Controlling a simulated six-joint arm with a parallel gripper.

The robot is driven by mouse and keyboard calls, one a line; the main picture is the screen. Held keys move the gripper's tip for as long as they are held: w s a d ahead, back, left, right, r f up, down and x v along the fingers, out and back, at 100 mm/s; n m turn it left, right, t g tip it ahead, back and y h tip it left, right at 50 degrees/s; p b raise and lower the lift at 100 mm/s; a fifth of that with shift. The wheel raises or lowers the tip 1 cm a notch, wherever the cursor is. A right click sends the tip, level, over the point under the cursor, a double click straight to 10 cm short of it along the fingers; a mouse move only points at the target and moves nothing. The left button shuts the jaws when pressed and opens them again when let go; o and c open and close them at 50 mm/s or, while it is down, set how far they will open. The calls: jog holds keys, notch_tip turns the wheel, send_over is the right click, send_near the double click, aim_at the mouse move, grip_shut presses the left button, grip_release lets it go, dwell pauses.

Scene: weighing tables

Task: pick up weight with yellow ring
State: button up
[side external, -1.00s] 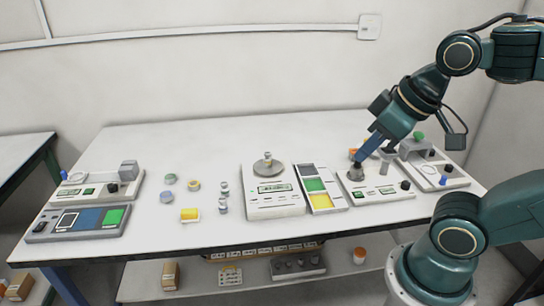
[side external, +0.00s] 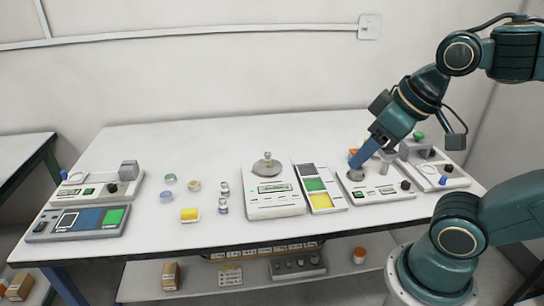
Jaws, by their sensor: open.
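A small silvery weight (side external: 267,156) stands on the round pan (side external: 267,168) of the middle balance. Two more small weights stand on the table left of that balance, one behind (side external: 225,188) and one in front (side external: 223,206). The ring colours are too small to tell, so I cannot say which weight has the yellow ring. My gripper (side external: 356,163) is open and points down and left at the back left of the right-hand device (side external: 378,196), well right of these weights. Its fingertips overlap a small grey part there, and I cannot tell whether they touch it.
A sorting tray (side external: 309,173) with coloured fields lies between the balance and the right-hand device. Another device (side external: 440,177) stands at the right. The table's back left is clear.

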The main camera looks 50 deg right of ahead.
jog(key=w+d+r+m+g, duration=0.15)
jog(key=w+r+m, duration=0.3)
jog(key=w, duration=0.45)
jog(key=m+g, duration=0.4)
jog(key=m, duration=1.1)
send_over(267, 153)
notch_tip(267, 153, down, 16)
jog(key=shift+d+r, duration=0.1)
jog(key=shift+f, duration=4.3)
